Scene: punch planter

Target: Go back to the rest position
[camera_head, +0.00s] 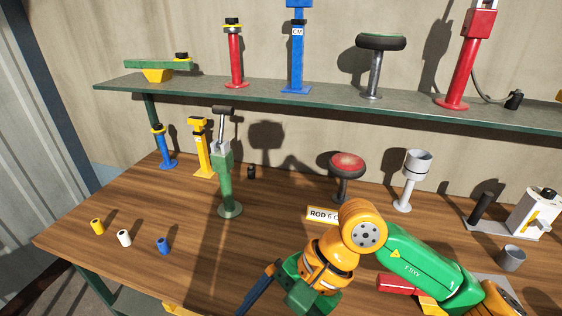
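My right arm comes in from the lower right over the table, green and orange with a red part. Its gripper (262,286) is at the bottom middle, pointing down and left, with a dark blue finger showing. Part of it is cut off by the bottom edge, so I cannot see whether it is open or shut. Nothing held shows in it. My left gripper is not in view. A green stand with a grey plunger and black handle (227,178) stands upright on the table, to the left of the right arm and apart from it.
Yellow (97,226), white (124,238) and blue (163,246) small cylinders stand at the table's left. A red-topped stool-like stand (346,168) and a grey cup stand (411,178) are behind the arm. A green shelf (200,91) holds several stands. The table (110,262) is clear at front left.

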